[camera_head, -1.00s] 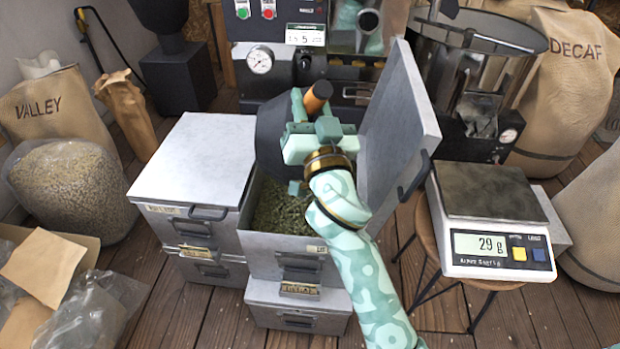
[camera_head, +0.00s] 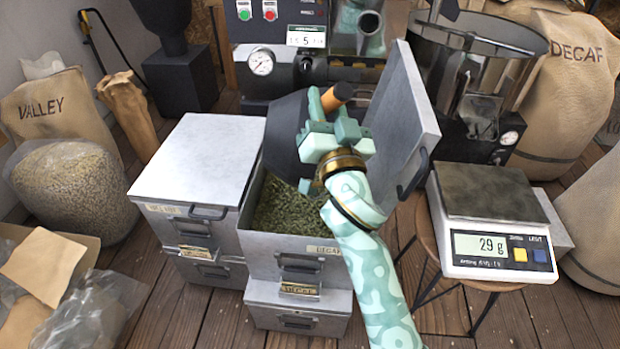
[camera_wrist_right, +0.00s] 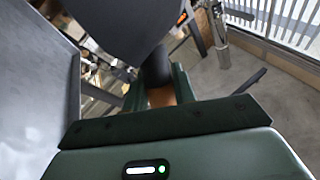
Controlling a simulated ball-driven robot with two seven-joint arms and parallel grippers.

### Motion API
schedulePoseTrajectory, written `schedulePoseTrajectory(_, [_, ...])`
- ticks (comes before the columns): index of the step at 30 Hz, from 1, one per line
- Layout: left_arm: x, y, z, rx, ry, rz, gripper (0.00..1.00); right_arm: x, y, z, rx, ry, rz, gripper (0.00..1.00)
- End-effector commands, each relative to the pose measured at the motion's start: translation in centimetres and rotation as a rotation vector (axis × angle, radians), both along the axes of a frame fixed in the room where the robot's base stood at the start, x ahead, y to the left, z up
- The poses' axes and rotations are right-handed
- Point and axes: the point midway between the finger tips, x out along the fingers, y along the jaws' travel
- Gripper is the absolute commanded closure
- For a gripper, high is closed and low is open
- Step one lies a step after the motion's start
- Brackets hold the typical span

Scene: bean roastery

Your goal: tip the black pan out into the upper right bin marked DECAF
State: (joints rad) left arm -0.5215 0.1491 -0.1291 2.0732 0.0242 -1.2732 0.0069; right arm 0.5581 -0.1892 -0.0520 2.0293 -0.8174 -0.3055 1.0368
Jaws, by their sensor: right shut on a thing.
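The black pan (camera_head: 284,130) is steeply tilted above the open upper right bin marked DECAF (camera_head: 290,246). Its inside is turned away, so I cannot tell whether anything is left in it. My right gripper (camera_head: 328,122) is shut on the pan's handle (camera_head: 340,93), which has an orange-brown end. The dark pan also fills the top of the right wrist view (camera_wrist_right: 120,25). Greenish beans (camera_head: 285,208) lie in the bin. The bin's grey lid (camera_head: 408,115) stands open to the right of the pan. My left gripper is not in view.
A closed bin (camera_head: 195,160) stands to the left, with lower bins beneath. A scale (camera_head: 490,215) reading 29 g sits on a stool at the right. The roaster with its gauge (camera_head: 261,62) is close behind. Bean sacks stand at both sides.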

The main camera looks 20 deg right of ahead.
Motion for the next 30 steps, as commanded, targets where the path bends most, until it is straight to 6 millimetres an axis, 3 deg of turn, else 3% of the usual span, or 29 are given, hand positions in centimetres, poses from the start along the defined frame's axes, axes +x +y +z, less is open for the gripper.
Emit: schedulePoseTrajectory(30, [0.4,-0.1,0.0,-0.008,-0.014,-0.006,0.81,0.1,-1.1,-0.2,0.051,-0.027,0.006,1.0])
